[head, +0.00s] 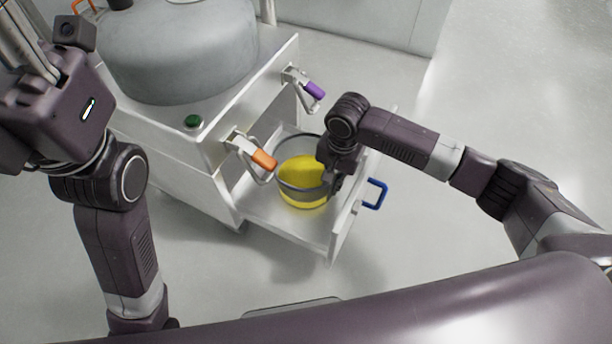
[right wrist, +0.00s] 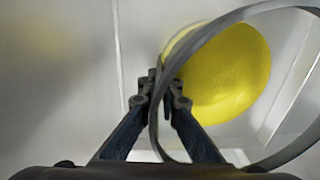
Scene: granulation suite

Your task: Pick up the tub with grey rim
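The tub with the grey rim (head: 303,201) is yellow and stands in an open white drawer. In the right wrist view its yellow body (right wrist: 232,75) and curved grey rim (right wrist: 290,152) fill the right side. My right gripper (head: 329,184) reaches down at the tub's right side. In the right wrist view my right gripper's fingertips (right wrist: 164,88) are close together, with the rim band passing between them, closed on it. The tub's far right side is partly hidden by my right gripper. My left arm shows at the left, but its fingers are not visible.
The drawer (head: 262,213) has a blue handle (head: 376,194) on its front. Orange (head: 264,160) and purple (head: 315,89) handles jut from the white cabinet (head: 170,150) near the tub. A large grey vessel (head: 180,55) stands on the cabinet. The floor to the right is clear.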

